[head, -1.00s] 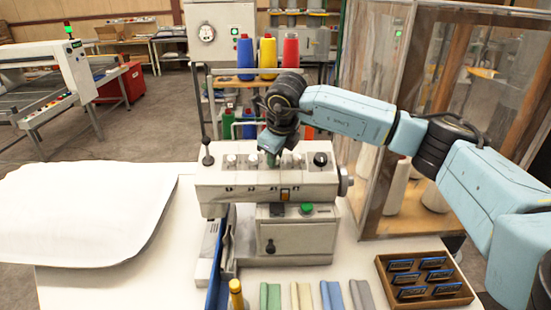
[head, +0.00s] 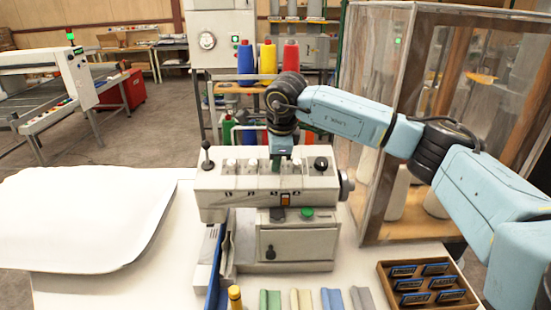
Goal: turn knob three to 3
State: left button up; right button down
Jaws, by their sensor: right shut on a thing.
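A cream sewing machine (head: 212,190) stands on the white table, with a row of knobs along its top panel. The pale knobs one (head: 231,166) and two (head: 252,166) show on the left, and another pale knob (head: 298,165) shows to the right of my gripper. My right gripper (head: 276,162) points down at the third place in the row and is shut on knob three. The gripper hides most of knob three, so its setting cannot be read. My left gripper is not in view.
A black knob (head: 321,164) and a lever (head: 206,155) flank the row. Thread spools (head: 268,57) stand behind. A clear cabinet (head: 375,130) is close on the right.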

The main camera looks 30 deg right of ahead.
jog(key=shift+r, duration=0.1)
dwell(0.3)
jog(key=c, duration=1.3)
grip_release()
jog(key=shift+o, duration=0.2)
jog(key=b+v, duration=0.2)
jog(key=v, duration=1.1)
jog(key=shift+s, duration=0.15)
